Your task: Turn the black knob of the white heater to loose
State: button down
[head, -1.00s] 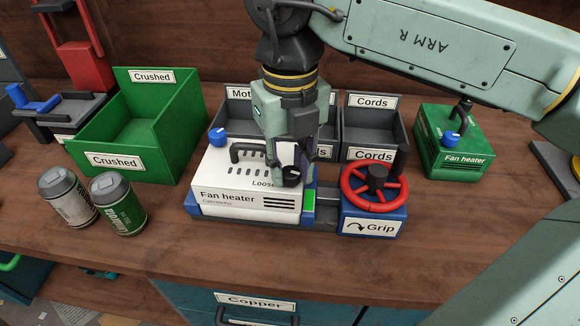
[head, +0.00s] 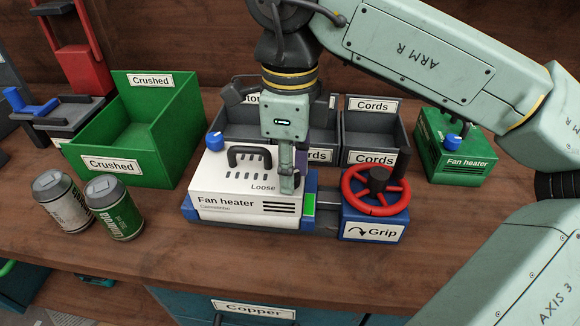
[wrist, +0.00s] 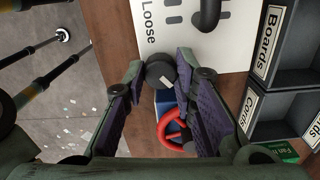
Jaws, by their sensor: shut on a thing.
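The white fan heater (head: 235,203) sits in a blue clamp on the bench, with the word Loose on its top near the right end. Its black knob (wrist: 160,74) shows in the wrist view between my fingertips, with a small pale mark on its face. My gripper (head: 287,188) points down at the right end of the heater top, and in the wrist view my gripper (wrist: 160,70) is shut on the knob. In the head view my fingers hide the knob. I cannot tell where the pale mark points relative to Loose.
The red handwheel (head: 376,190) of the Grip block stands just right of the heater. The heater's black handle (head: 250,155) is left of my gripper. Grey Cords bins (head: 372,128) stand behind. A green fan heater (head: 455,155) is at right, two cans (head: 113,208) at left.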

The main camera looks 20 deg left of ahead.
jog(key=shift+n, duration=1.3)
jog(key=c, duration=1.3)
grip_release()
notch_tip(320, 180, up, 12)
